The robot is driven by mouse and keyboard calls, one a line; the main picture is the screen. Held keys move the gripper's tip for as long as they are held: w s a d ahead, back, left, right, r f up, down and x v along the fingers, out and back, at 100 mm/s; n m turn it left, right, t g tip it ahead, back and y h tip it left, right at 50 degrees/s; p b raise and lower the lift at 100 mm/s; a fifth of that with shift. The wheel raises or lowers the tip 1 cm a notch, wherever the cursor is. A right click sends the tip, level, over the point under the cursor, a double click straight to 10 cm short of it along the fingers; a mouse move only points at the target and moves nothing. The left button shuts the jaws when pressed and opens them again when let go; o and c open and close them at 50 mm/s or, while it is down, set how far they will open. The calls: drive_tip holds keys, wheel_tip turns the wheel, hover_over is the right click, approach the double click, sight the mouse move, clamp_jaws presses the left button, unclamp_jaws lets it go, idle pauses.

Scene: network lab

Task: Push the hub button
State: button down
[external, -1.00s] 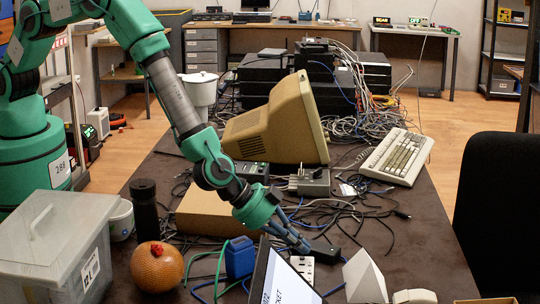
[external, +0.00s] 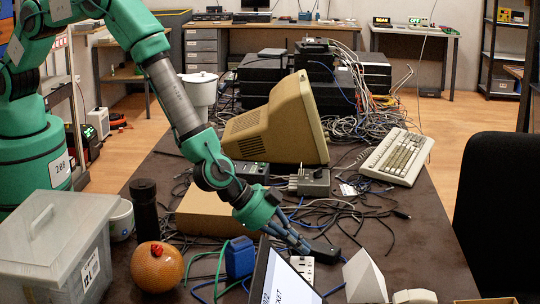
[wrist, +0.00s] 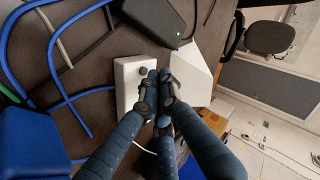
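My gripper (external: 302,249) has several slim dark blue-grey fingers and reaches down to the near part of the table. In the wrist view the fingertips (wrist: 157,88) are bunched together over a white box (wrist: 128,82), with nothing seen between them. I cannot tell whether they touch it. The white box also shows in the external view (external: 302,267), below the fingertips. A black box (wrist: 154,18) with a small green light lies beside it. It also shows in the external view (external: 321,249). I cannot tell which box is the hub, and no button is clearly visible.
A dark-framed panel (external: 285,284) with a white face stands in front. A white wedge-shaped object (external: 365,279) is to the right. A blue block (external: 240,257), cables and an orange ball (external: 157,267) lie to the left. A beige monitor (external: 280,125) stands behind.

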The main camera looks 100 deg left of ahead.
drive_tip(key=shift+f, duration=0.4)
idle(0.6)
drive_tip(key=shift+r+p, duration=0.3)
drive_tip(key=shift+p, duration=0.4)
drive_tip(key=shift+r+p, duration=0.25)
drive_tip(key=shift+p, duration=0.2)
drive_tip(key=shift+r, duration=0.1)
wheel_tip(320, 180, up, 6)
drive_tip(key=p, duration=0.7)
idle(0.6)
